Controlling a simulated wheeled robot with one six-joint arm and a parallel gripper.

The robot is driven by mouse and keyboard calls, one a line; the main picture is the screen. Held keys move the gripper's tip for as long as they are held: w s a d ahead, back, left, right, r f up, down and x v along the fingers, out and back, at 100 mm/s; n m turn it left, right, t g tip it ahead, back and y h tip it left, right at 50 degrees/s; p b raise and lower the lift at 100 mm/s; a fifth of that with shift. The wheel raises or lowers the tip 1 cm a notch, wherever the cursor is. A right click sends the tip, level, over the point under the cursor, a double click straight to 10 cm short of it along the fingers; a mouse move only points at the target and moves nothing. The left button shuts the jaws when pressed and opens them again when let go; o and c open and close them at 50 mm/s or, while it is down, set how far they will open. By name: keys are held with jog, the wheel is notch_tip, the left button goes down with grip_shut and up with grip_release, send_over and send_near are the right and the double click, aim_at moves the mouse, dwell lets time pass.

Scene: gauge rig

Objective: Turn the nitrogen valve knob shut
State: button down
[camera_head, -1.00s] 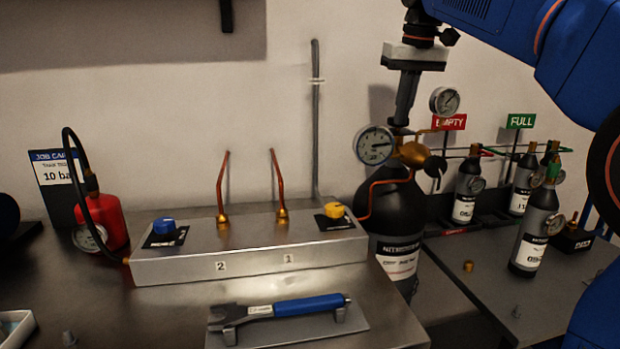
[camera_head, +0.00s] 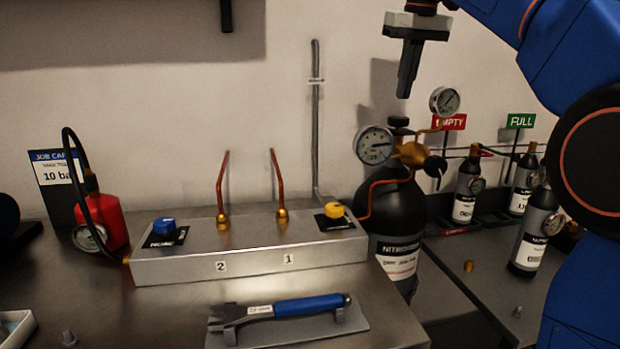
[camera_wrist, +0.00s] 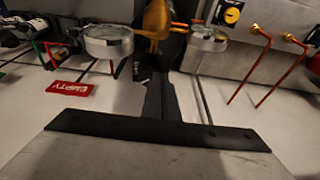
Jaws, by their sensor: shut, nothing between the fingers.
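The nitrogen cylinder (camera_head: 395,215) is a black bottle with a white label, standing behind the steel bench at the right of the manifold box. Its black valve knob (camera_head: 399,122) sits on top, above the brass regulator (camera_head: 418,154) with two round gauges. My gripper (camera_head: 403,94) points down, shut and empty, just above the knob with a small gap visible. In the wrist view my gripper (camera_wrist: 158,82) reaches toward the brass regulator (camera_wrist: 157,20), between the two gauges. The knob cannot be made out there. Whether the valve is open or shut cannot be told.
The manifold box (camera_head: 250,262) carries a blue knob (camera_head: 163,226), a yellow knob (camera_head: 335,210) and two copper tubes. A blue-handled wrench (camera_head: 285,308) lies in front. A red vessel (camera_head: 105,220) stands left. Small bottles stand at right near the EMPTY sign (camera_head: 449,122).

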jog(key=shift+d, duration=0.1)
jog(key=w+d+f, duration=0.1)
jog(key=d+f, duration=0.2)
jog(key=f, duration=0.3)
dwell(0.6)
jog(key=shift+s+a, duration=0.1)
jog(key=shift+a, duration=1.3)
dwell(1.0)
jog(key=shift+s, duration=0.1)
notch_tip(320, 180, up, 6)
jog(key=shift+s, duration=0.3)
dwell(0.7)
